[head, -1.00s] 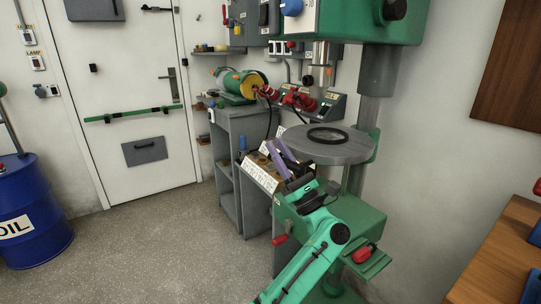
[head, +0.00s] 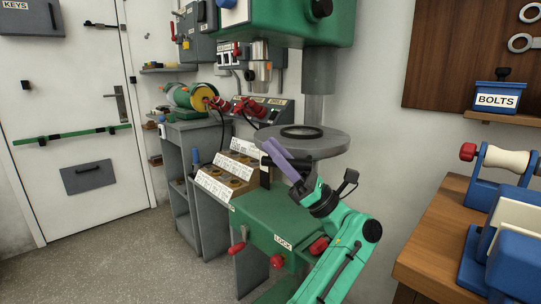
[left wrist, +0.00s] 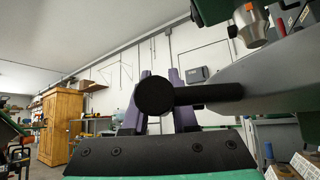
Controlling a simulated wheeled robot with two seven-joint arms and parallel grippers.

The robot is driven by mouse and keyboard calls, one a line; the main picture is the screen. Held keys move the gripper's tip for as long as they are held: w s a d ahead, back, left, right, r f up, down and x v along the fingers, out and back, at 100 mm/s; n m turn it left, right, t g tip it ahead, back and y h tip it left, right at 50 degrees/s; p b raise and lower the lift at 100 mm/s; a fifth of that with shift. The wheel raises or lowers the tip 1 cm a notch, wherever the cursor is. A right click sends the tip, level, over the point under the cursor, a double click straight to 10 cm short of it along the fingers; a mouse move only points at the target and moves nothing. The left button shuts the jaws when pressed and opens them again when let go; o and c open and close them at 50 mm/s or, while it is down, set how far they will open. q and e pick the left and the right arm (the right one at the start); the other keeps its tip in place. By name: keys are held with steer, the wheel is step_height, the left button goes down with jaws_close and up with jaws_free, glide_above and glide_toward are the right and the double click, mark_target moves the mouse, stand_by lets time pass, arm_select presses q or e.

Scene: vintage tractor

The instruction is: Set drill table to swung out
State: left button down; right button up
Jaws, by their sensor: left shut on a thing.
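The drill table (head: 335,146) is a grey round plate with a black ring on top, on the green drill press. In the head view its ring sits to the right of the chuck (head: 260,72), not straight below it. A black handle (left wrist: 208,94) with a round end sticks out from the plate's edge in the left wrist view. My left gripper (head: 280,157) has purple fingers and is shut on this handle. The fingers show on both sides of it in the left wrist view (left wrist: 160,88). My right gripper is not in view.
A wooden bench (head: 430,245) with blue tools is at the right. Open floor lies at the lower left.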

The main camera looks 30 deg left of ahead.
arm_select(q)
steer(key=shift+f, duration=0.15)
steer(key=c, duration=0.7)
jaws_free()
steer(key=shift+r, duration=0.65)
step_height(320, 180, up, 20)
steer(key=s+r+g+p, duration=0.1)
steer(key=s+p, duration=0.1)
steer(key=p, duration=0.1)
steer(key=w+f+m, duration=0.1)
steer(key=f, duration=0.6)
steer(key=a+f+m+t+h, duration=0.1)
steer(key=f, duration=0.6)
steer(key=w+a+f+m, duration=0.1)
steer(key=f, duration=0.7)
steer(key=shift+w+t+h, duration=0.3)
steer(key=shift+t, duration=0.1)
steer(key=shift+f, duration=0.1)
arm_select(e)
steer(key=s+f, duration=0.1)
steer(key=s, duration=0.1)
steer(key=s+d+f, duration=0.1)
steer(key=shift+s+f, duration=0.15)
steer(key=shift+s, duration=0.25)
